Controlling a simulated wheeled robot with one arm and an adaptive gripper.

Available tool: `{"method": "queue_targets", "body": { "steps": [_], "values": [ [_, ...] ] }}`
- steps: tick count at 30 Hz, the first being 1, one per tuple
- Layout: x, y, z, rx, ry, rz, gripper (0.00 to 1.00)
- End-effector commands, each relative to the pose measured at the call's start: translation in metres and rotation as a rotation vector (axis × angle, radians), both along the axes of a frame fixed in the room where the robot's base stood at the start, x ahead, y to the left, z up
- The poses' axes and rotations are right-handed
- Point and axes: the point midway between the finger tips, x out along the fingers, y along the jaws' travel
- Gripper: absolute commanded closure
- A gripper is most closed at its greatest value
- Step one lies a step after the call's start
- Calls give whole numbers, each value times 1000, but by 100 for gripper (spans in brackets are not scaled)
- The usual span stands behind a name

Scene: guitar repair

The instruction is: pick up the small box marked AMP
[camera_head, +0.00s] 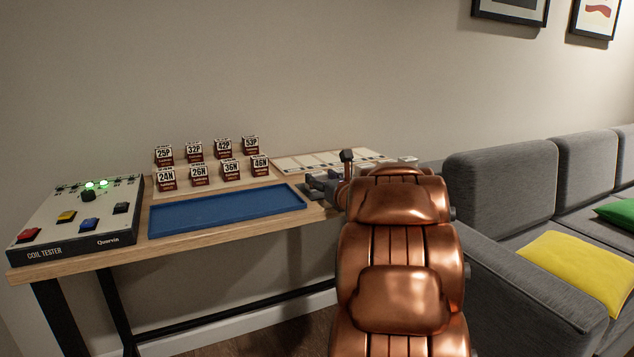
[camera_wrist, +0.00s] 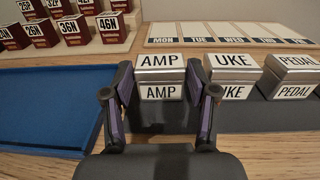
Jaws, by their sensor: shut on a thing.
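The small box marked AMP (camera_wrist: 160,63) is silvery with white labels on its top and front, and is upright in the wrist view. My gripper (camera_wrist: 160,88) has one dark finger on each side of it, shut on the box. The box is level with its neighbours, and I cannot tell any gap beneath it. In the head view my gripper (camera_head: 333,186) is over the right end of the bench, partly hidden by my copper arm, and the AMP box cannot be made out there.
The UKE box (camera_wrist: 232,66) stands close to the right, then the PEDAL box (camera_wrist: 293,68). A weekday-marked tray (camera_wrist: 225,35) lies behind. A blue tray (camera_head: 228,211), several dark red boxes (camera_head: 198,172) and a coil tester (camera_head: 75,220) are left. A grey sofa (camera_head: 500,185) stands right.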

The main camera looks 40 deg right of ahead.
Motion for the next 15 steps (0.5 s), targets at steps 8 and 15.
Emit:
{"method": "queue_targets", "body": {
  "steps": [8, 15],
  "values": [
    [0, 0, 0, 0, 0, 0, 79],
    [0, 0, 7, -2, 0, -1, 79]
  ]
}}
